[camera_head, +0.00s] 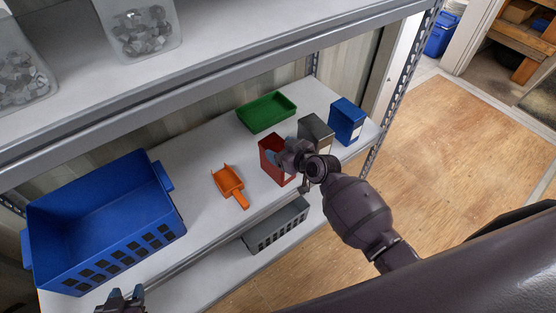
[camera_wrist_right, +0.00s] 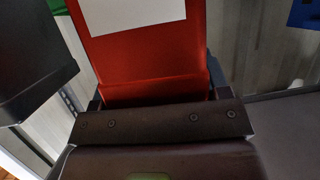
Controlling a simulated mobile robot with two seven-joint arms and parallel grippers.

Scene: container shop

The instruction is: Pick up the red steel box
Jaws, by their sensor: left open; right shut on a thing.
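The red steel box (camera_head: 271,156) stands on the middle shelf, between the orange scoop and the dark grey box. My right gripper (camera_head: 287,158) is at its right side and shut on it. In the right wrist view the red box (camera_wrist_right: 150,55), with a white label, fills the space between the fingers of my right gripper (camera_wrist_right: 155,95). I cannot tell whether the box touches the shelf. My left gripper (camera_head: 122,299) is open and empty at the bottom left, in front of the blue crate. Part of the red box is hidden behind my right gripper.
A dark grey box (camera_head: 316,131) and a blue box (camera_head: 347,121) stand right of the red box. A green tray (camera_head: 266,111) lies behind. An orange scoop (camera_head: 228,181) and a large blue crate (camera_head: 172,216) are to the left. A grey basket (camera_head: 276,229) is below. The upper shelf (camera_head: 215,65) overhangs.

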